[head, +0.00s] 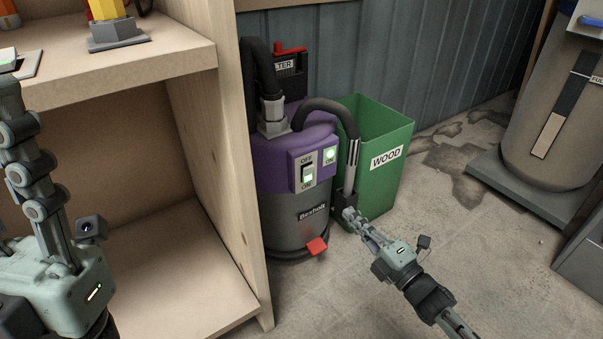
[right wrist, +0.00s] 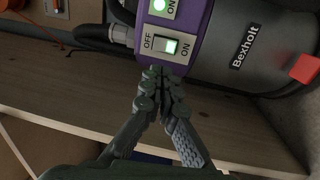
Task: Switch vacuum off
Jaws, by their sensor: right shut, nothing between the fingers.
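The vacuum (head: 290,215), purple above and dark grey below, stands on the floor beside the wooden bench. Its rocker switch (head: 307,174) has OFF at the top and ON at the bottom, and the lower part glows pale green. A round green lamp (head: 329,155) labelled ON is lit. In the right wrist view the switch (right wrist: 165,45) lies just beyond the fingertips of my right gripper (right wrist: 160,76), with a visible gap. The right gripper is shut and empty; in the head view it is right of and below the switch. My left gripper (head: 10,95) is partly cut off at the left edge.
A green WOOD bin (head: 375,160) stands right behind the vacuum. A black hose (head: 335,112) curves down beside my right gripper. The bench's upright panel (head: 225,170) is close on the vacuum's left. Floor (head: 420,225) to the right is clear.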

